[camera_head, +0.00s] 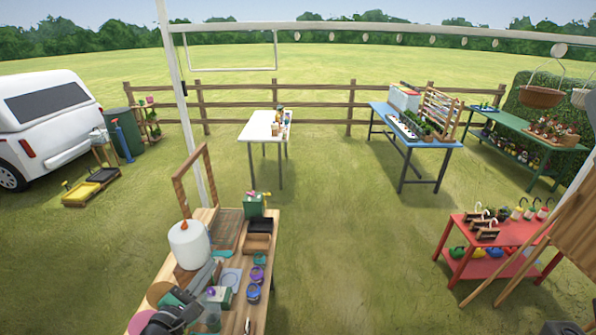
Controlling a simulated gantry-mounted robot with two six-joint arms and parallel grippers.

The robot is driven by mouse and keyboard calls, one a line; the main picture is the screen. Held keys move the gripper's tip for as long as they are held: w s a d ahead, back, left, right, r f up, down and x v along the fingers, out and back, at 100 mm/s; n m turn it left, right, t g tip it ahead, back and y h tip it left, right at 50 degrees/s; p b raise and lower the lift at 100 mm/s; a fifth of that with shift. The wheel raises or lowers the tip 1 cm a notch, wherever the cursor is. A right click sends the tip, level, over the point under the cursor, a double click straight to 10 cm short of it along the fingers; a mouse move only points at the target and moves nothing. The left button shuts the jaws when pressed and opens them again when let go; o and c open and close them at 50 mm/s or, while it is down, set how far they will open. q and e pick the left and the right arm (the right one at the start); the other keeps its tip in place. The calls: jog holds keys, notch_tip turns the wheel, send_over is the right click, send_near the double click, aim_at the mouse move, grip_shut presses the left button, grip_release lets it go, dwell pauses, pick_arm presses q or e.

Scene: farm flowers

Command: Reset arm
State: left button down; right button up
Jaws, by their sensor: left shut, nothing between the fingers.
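My left gripper (176,315) is dark and shows at the bottom left, over the near left corner of the wooden table (237,318). It is shut and empty. The small items close to it on the table are partly covered by it, and I cannot tell whether it touches any of them.
The wooden table holds a white cylinder (189,245), a green box (254,206) and several small items. A red table (492,232) with watering cans stands right. A white table (264,132) and blue table (420,145) stand farther back. Grass between them is open.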

pick_arm(q)
jog(key=s+d+r+m+t+h, duration=0.1)
jog(key=s+d+r+m+t, duration=0.2)
jog(key=r, duration=0.7)
jog(key=d+r+m+h, duration=0.1)
jog(key=d+r+m, duration=0.35)
jog(key=r, duration=0.55)
jog(key=s+d+r+m+t+h, duration=0.1)
jog(key=s+d+r+m+t, duration=0.1)
jog(key=r+m, duration=0.5)
jog(key=s+a+r+m+t+y, duration=0.1)
jog(key=s+r+m+t+y, duration=0.1)
jog(key=s+r+m, duration=0.4)
jog(key=s+a+r+m+t+y, duration=0.1)
jog(key=s+r+m, duration=0.5)
jog(key=s+r, duration=0.6)
jog(key=t+y, duration=0.1)
jog(key=t, duration=0.1)
jog(key=shift+a+r+t, duration=0.15)
jog(key=shift+a+t, duration=0.15)
jog(key=shift+t, duration=0.1)
